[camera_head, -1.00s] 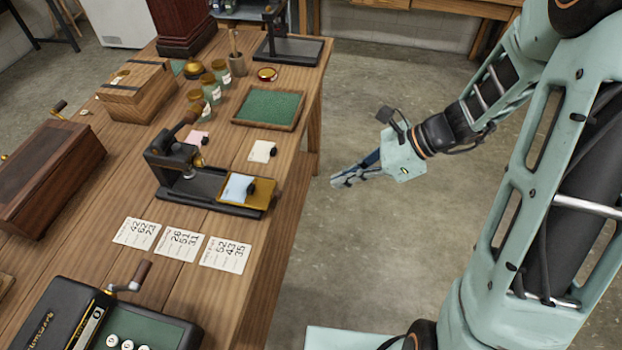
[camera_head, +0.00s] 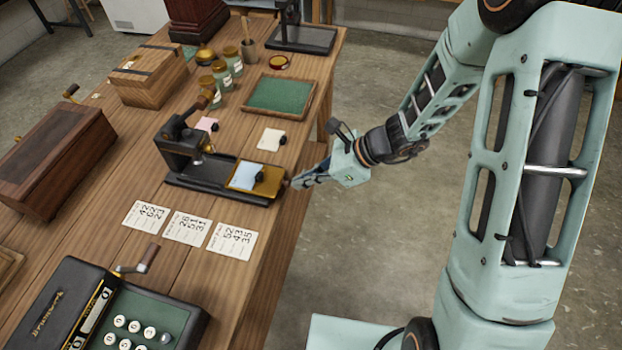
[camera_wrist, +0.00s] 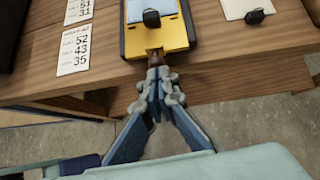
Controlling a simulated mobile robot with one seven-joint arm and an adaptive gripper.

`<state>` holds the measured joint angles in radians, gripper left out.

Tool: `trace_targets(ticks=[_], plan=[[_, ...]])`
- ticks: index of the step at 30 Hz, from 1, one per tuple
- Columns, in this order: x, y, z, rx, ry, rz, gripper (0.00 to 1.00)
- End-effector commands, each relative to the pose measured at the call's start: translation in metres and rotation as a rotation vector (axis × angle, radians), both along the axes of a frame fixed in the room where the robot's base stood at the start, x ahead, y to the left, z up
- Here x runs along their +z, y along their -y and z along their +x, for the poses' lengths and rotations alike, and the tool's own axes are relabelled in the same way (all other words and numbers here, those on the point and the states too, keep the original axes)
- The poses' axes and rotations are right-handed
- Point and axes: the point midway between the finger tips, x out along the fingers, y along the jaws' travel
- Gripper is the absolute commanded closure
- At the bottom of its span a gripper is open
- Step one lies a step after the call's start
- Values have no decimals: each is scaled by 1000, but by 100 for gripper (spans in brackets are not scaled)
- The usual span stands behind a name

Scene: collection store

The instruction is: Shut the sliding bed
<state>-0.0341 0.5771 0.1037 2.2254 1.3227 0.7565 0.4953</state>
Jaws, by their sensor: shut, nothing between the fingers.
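The sliding bed (camera_head: 236,184) is a yellow plate sticking out of a black hand press (camera_head: 181,143) towards the table's right edge. It carries a pale blue card (camera_head: 246,173) and a small black knob-like piece (camera_head: 260,177). In the wrist view the bed (camera_wrist: 176,44) lies straight ahead, with a small brown knob (camera_wrist: 155,58) at its near end. My gripper (camera_head: 293,183) is shut and empty, just off the bed's outer end. In the wrist view its fingertips (camera_wrist: 158,76) meet at this knob; I cannot tell whether they touch it.
Number cards (camera_head: 187,229) lie in front of the press. A white card with a black piece (camera_head: 271,139) and a green-lined tray (camera_head: 281,95) lie behind the bed. A keyed machine (camera_head: 125,312) stands at the near left. Open floor lies right of the table (camera_head: 270,262).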

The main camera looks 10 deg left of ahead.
Motion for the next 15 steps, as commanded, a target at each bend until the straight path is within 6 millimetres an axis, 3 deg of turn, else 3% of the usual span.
trace_targets(ticks=[9, 11, 15], plan=[[-1, -4, 0, 1, 0, 0, 100], [-1, -12, 1, 4, 1, 1, 100], [-2, -49, 3, 10, 3, 5, 100]])
